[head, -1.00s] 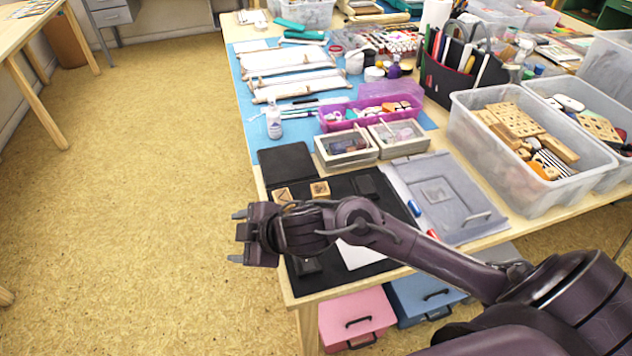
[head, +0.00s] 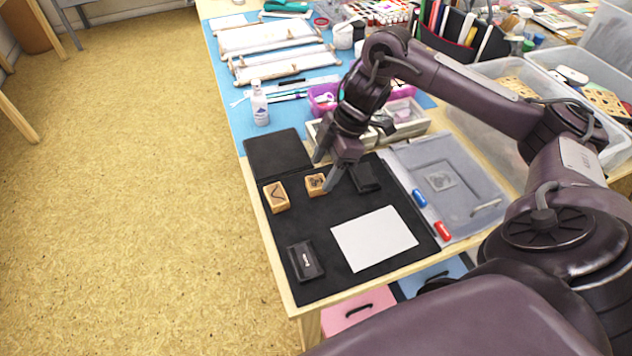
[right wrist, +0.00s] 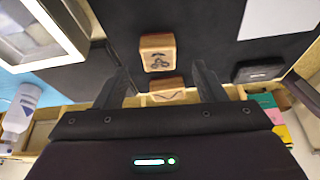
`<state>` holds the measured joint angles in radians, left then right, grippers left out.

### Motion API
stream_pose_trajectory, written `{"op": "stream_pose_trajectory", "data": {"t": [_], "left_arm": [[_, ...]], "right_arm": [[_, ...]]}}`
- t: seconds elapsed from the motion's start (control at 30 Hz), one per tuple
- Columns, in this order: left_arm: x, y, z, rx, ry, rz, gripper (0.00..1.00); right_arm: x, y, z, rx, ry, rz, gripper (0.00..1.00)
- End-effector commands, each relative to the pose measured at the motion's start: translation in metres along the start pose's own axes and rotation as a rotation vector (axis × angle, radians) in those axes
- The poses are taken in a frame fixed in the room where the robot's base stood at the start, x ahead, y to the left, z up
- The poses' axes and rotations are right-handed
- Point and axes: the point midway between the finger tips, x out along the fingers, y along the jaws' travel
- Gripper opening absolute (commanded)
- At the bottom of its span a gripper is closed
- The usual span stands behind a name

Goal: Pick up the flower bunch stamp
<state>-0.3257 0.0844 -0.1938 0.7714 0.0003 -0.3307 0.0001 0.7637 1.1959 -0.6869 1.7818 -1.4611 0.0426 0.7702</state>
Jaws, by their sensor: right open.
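The flower bunch stamp (head: 316,184) is a small wooden block with a dark plant-like mark on top, lying on the black mat (head: 290,225). It also shows in the right wrist view (right wrist: 157,52), just beyond the fingertips and roughly centred between them. A second wooden stamp (head: 276,196) with a bent-line mark sits to its left; in the right wrist view (right wrist: 167,88) it is partly hidden by my gripper. My right gripper (head: 327,168) is open and empty, pointing down close to the flower stamp and apparently above it. My left gripper is not in view.
A black inkpad (head: 306,261) and white paper (head: 373,238) lie on the mat. Another dark pad (head: 365,177) is right of the flower stamp. Wood-framed boxes (head: 405,122) stand behind, and a grey lidded case (head: 445,185) lies right. A white bottle (head: 260,104) stands at the back left.

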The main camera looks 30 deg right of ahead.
Motion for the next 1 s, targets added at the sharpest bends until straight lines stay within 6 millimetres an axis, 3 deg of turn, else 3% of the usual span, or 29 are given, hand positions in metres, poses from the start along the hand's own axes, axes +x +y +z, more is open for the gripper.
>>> {"op": "stream_pose_trajectory", "data": {"t": [0.03,0.2,0.5,0.87,1.0], "left_arm": [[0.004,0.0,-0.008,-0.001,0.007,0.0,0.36],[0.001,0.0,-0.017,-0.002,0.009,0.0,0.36],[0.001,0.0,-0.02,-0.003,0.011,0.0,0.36],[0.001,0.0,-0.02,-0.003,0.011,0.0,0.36],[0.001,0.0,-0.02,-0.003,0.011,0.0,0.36]], "right_arm": [[0.013,-0.001,0.002,0.001,0.001,-0.005,0.64],[0.032,0.0,0.002,0.0,0.0,-0.003,0.64],[0.035,0.001,0.002,-0.001,0.0,0.001,0.64],[0.035,0.001,0.002,-0.001,0.0,0.001,0.17],[0.035,0.001,0.001,-0.002,0.0,0.001,0.15]]}}
